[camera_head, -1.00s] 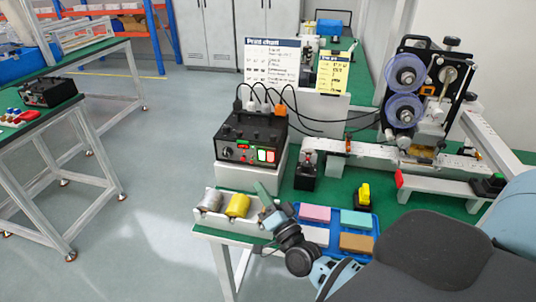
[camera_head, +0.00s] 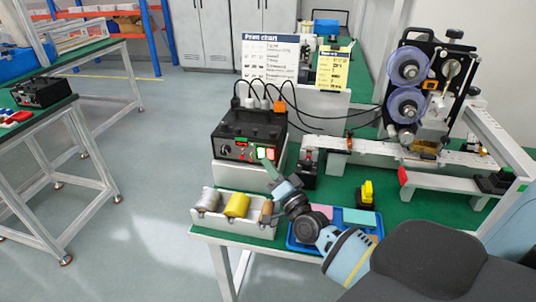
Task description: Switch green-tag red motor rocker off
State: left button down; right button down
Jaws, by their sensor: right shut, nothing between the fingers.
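The black control box (camera_head: 249,126) stands on a white block at the back left of the green bench. Its front panel carries a knob (camera_head: 225,149), a small red display and lit rocker switches (camera_head: 266,153) at the right, one reddish and one pale green. A small green patch shows above the panel; I cannot tell which rocker it tags. My right gripper (camera_head: 266,163) is shut and empty, its green-grey fingers pointing up and left. The tips overlap the lower edge of the rockers in the picture; I cannot tell whether they touch. My left gripper is out of view.
A printing machine (camera_head: 425,90) and white conveyor stand right. Cables run behind the box.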

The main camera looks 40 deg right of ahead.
jog(key=shift+w+d+r, duration=0.1)
jog(key=shift+w+d, duration=0.1)
jog(key=shift+d, duration=0.05)
dwell(0.8)
dwell(0.8)
dwell(0.3)
jog(key=shift+w+d, duration=0.3)
jog(key=shift+w+d, duration=0.1)
jog(key=shift+d, duration=0.05)
dwell(0.7)
jog(key=shift+w+d+r, duration=0.1)
dwell(0.4)
